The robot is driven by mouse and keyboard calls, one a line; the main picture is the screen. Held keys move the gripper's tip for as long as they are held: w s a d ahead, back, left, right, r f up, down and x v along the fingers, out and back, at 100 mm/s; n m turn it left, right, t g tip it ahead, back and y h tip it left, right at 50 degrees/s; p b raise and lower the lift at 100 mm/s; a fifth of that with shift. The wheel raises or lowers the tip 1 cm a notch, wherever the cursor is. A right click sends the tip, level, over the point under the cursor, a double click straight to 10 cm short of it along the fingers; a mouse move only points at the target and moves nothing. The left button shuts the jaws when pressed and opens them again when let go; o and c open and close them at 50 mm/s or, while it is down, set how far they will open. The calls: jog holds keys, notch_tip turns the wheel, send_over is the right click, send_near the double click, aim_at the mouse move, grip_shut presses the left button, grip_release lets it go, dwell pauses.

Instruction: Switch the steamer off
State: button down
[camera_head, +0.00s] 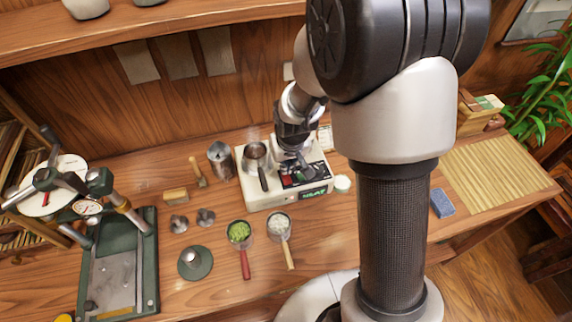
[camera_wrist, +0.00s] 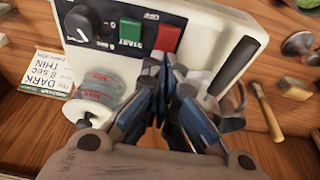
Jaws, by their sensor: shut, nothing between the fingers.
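The steamer (camera_head: 265,202) is a cream box with a dark control panel on the workbench, with a green-lit display (camera_head: 314,193) on its front. In the wrist view its panel shows a black knob (camera_wrist: 82,22), a green START button (camera_wrist: 131,30) and a red button (camera_wrist: 167,37) labelled STOP. My gripper (camera_wrist: 164,62) is shut and empty, its fingertips just beside the red button's near edge. I cannot tell whether they touch it. In the head view my gripper (camera_head: 300,158) is over the panel and hides part of it.
A metal pot (camera_head: 255,152) with a dark handle sits on the steamer's left part. A steel canister (camera_head: 221,160) stands to its left. Scoops of green leaves (camera_head: 239,232) and pale material (camera_head: 279,222) lie in front.

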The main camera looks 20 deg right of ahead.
aim_at(287, 177)
jog(key=w+p+v, duration=0.2)
jog(key=p+v, duration=0.1)
jog(key=v, duration=0.9)
jog(key=shift+r, duration=0.3)
